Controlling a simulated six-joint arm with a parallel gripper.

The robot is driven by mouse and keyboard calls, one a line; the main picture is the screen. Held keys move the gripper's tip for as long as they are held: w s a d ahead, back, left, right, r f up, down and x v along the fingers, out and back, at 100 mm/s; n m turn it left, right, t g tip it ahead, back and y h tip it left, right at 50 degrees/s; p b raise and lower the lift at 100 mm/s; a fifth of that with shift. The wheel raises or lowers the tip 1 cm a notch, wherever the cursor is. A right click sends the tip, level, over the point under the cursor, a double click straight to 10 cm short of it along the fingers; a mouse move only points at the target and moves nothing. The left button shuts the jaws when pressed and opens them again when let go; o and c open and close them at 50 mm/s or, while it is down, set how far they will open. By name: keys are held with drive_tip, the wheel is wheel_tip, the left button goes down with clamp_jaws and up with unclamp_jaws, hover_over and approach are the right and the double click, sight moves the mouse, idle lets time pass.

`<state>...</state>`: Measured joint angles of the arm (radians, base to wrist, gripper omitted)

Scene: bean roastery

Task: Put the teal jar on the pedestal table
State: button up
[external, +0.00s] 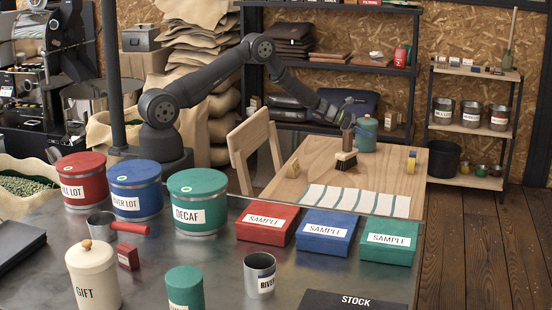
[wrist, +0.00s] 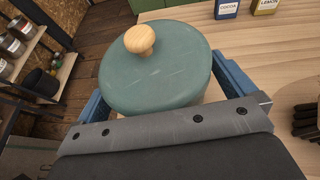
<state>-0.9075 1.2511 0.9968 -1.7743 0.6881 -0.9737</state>
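The teal jar (external: 366,135) stands at the far end of the wooden table (external: 390,177). In the wrist view, its round teal lid (wrist: 165,75) with a pale wooden knob fills the middle. My gripper (external: 347,108) is at the jar from above and the left. In the wrist view, the blue fingers of my gripper (wrist: 163,95) lie on either side of the jar, with a gap at the right finger, so it looks open around the jar. The jar's lower body is hidden in the wrist view. I cannot tell which surface is the pedestal table; the wooden table's support is hidden.
A dark-bristled brush (external: 345,160), a striped cloth (external: 357,200) and small cocoa (wrist: 227,8) and lemon (wrist: 265,6) tins share the wooden table. A chair (external: 255,150) stands at its left. The dark front table (external: 225,258) holds several tins and sample boxes.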

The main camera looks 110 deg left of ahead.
sight(365, 119)
drive_tip(key=shift+r, duration=0.2)
drive_tip(key=v, duration=1.2)
drive_tip(key=shift+a+f, duration=0.1)
drive_tip(key=x, duration=1.2)
wheel_tip(365, 119, up, 2)
drive_tip(key=shift+r, duration=0.9)
